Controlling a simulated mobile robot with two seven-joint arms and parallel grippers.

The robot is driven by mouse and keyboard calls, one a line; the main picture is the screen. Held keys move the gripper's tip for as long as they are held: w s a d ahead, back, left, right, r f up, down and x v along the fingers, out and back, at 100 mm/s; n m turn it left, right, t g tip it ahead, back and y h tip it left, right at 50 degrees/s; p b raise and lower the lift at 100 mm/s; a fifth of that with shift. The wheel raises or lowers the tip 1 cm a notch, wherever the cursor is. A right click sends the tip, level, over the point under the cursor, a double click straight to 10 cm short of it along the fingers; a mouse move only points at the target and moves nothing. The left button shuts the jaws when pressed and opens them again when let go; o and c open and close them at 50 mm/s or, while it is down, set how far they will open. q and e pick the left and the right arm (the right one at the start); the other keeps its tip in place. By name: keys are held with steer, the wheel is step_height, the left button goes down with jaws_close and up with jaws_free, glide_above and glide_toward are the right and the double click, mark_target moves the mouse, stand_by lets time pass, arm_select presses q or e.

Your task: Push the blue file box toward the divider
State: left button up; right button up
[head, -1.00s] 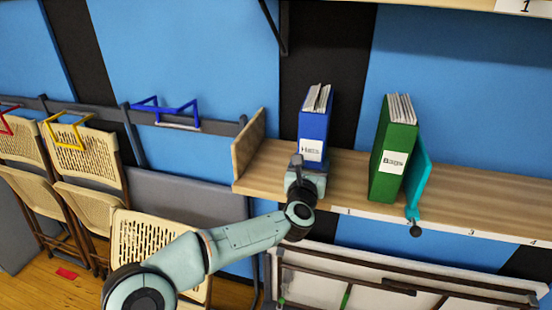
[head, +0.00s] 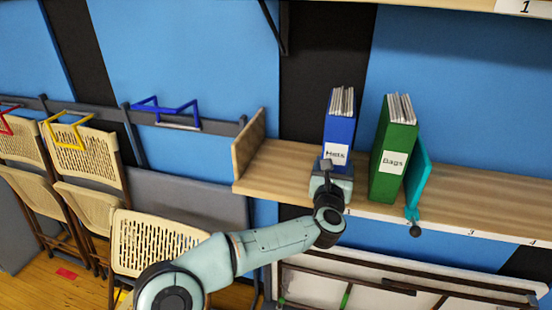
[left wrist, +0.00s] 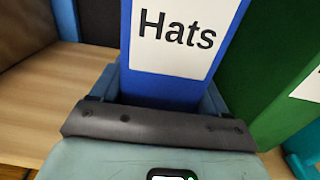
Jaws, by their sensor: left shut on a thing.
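The blue file box (head: 340,127), labelled "Hats", stands upright on the wooden shelf with papers showing at its top. It fills the middle of the left wrist view (left wrist: 165,82). My left gripper (head: 331,170) is at its lower front and shut on it, a finger on each side. The teal divider (head: 420,178) stands upright on the shelf at the right. The green file box (head: 394,150), labelled "Bags", stands upright between the blue box and the divider, beside the divider. A narrow gap shows between the two boxes. My right gripper is not in view.
The shelf (head: 280,168) has a wooden end panel (head: 248,143) at its left. Bare shelf lies left of the blue box and right of the divider. Folding chairs (head: 85,150) hang or stand at the left. A folded table (head: 400,285) is below the shelf.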

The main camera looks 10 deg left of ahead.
arm_select(q)
steer(key=shift+s+d, duration=0.1)
steer(key=shift+d, duration=2.55)
steer(key=o, duration=0.9)
